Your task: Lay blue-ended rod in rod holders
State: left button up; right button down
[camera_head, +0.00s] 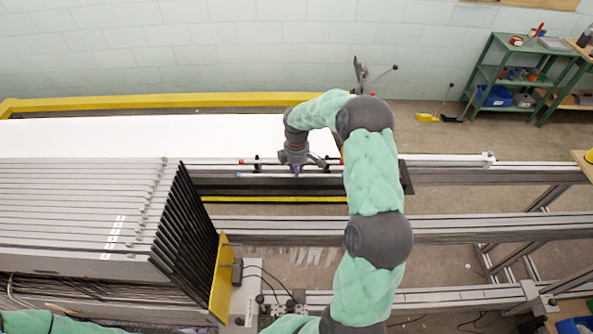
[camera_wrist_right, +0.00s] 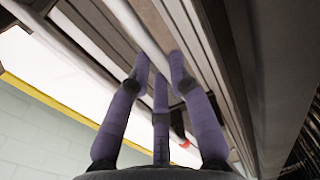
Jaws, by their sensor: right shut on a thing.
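The blue-ended rod (camera_head: 262,176) is thin and white and lies roughly level, left to right, in the head view. My right gripper (camera_head: 296,173) reaches down over its middle and is shut on it. In the wrist view the purple fingers (camera_wrist_right: 160,68) close around a white rod (camera_wrist_right: 143,35). A red-ended rod (camera_head: 247,162) lies just behind, along the small black rod holders (camera_head: 257,161). The held rod appears in front of these holders; I cannot tell whether it touches any. My left gripper is out of view.
A grey frame with stacked slats (camera_head: 80,210) and black bars (camera_head: 185,240) stands at the left. A white surface (camera_head: 130,135) lies behind the rods. Metal rails (camera_head: 470,170) run right. A green shelf (camera_head: 497,75) stands far back right.

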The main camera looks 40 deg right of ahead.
jog(key=shift+f+b, duration=0.3)
jog(key=shift+f, duration=0.2)
dwell(0.3)
jog(key=c, duration=1.1)
grip_release()
jog(key=shift+o, duration=0.2)
notch_tip(320, 180, up, 12)
jog(key=shift+w, duration=0.15)
jog(key=shift+d, duration=0.1)
